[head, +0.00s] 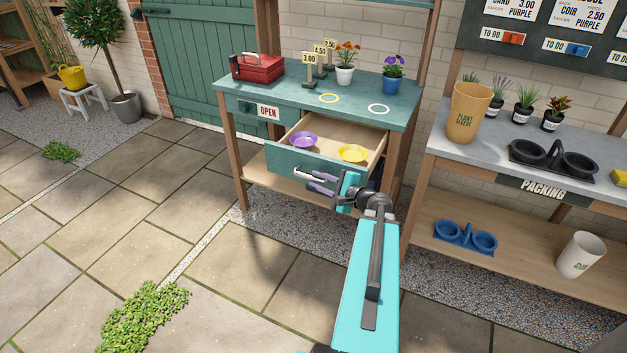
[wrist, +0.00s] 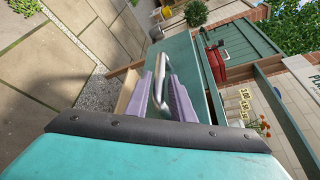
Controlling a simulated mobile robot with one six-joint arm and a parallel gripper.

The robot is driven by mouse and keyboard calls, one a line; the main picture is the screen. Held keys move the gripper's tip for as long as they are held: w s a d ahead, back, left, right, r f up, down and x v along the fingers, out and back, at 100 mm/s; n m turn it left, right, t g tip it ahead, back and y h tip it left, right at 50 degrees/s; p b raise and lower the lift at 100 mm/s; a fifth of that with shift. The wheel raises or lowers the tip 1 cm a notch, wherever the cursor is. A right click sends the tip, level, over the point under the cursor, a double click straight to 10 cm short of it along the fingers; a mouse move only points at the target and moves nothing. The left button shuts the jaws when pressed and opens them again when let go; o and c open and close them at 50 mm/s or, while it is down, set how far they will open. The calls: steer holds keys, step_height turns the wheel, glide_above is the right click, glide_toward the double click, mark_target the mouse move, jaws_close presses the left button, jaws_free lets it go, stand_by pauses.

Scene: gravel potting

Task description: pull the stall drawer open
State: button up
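The stall drawer (head: 300,163) has a green front and stands pulled out from under the green counter, showing its pale wooden inside. A purple saucer (head: 303,139) and a yellow saucer (head: 352,153) lie in it. A silver bar handle (head: 302,171) runs across the drawer front; it also shows in the wrist view (wrist: 159,68). My gripper (head: 320,182) is at this handle, its two purple fingers on either side of the bar. In the wrist view the fingers (wrist: 160,95) look closed on the handle, though exact contact is hard to see.
A red toolbox (head: 258,67), price signs and two potted flowers stand on the stall counter (head: 300,95). The packing bench (head: 450,133) stands close on the right, with a plant sleeve bin (head: 470,111) on it. Paving in front of the drawer is clear.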

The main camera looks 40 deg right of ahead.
steer(key=p+v, duration=0.6)
steer(key=v, duration=0.4)
stand_by(0.4)
steer(key=shift+s+d+f, duration=0.1)
steer(key=shift+s+d, duration=0.05)
steer(key=shift+s, duration=0.05)
stand_by(0.5)
